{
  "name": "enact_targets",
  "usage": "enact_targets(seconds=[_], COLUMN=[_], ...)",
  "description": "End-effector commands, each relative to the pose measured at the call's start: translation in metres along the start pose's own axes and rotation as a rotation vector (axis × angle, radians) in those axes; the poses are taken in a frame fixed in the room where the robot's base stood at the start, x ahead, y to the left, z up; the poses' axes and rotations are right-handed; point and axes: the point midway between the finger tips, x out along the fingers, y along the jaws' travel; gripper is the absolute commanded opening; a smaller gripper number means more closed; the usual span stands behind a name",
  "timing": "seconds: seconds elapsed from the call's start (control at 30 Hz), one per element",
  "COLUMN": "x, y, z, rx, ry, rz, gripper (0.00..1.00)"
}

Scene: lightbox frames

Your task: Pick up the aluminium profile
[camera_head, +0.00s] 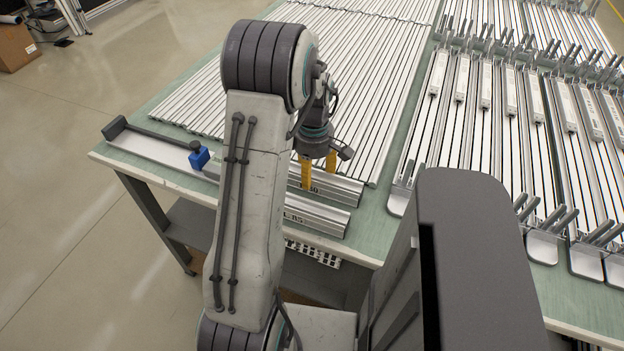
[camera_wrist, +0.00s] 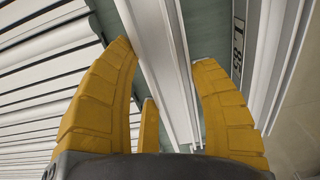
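My gripper (camera_head: 319,172) points down at the table's near edge, over a short silver aluminium profile (camera_head: 345,190). A second short profile (camera_head: 322,215) with a dark label lies in front of it, nearer the edge. In the wrist view my gripper (camera_wrist: 162,58) has its yellow fingers spread apart, open. A silver profile (camera_wrist: 160,40) runs lengthwise between them. I cannot tell whether the fingers touch it. A labelled profile (camera_wrist: 262,50) lies to the right, outside the fingers. In the head view my arm hides the left part of both short profiles.
A green table (camera_head: 150,179) carries many long profiles (camera_head: 330,50) behind the gripper. A rail (camera_head: 150,148) with a blue block (camera_head: 199,157) lies at the left. Racks of profiles with grey upright brackets (camera_head: 545,240) fill the right. Floor (camera_head: 90,110) is clear at left.

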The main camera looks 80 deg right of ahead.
Motion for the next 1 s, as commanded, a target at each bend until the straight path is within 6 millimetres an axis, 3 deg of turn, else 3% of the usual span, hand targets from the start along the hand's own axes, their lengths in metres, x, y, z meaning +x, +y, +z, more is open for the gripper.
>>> enact_targets(seconds=[0.37,0.77,1.0], x=[0.0,-0.007,-0.037], y=[0.0,0.001,0.002], z=[0.0,0.0,0.0], rx=[0.0,0.0,0.0], ry=[0.0,0.001,0.001], rz=[0.001,0.004,0.008], gripper=[0.19,0.18,0.18])
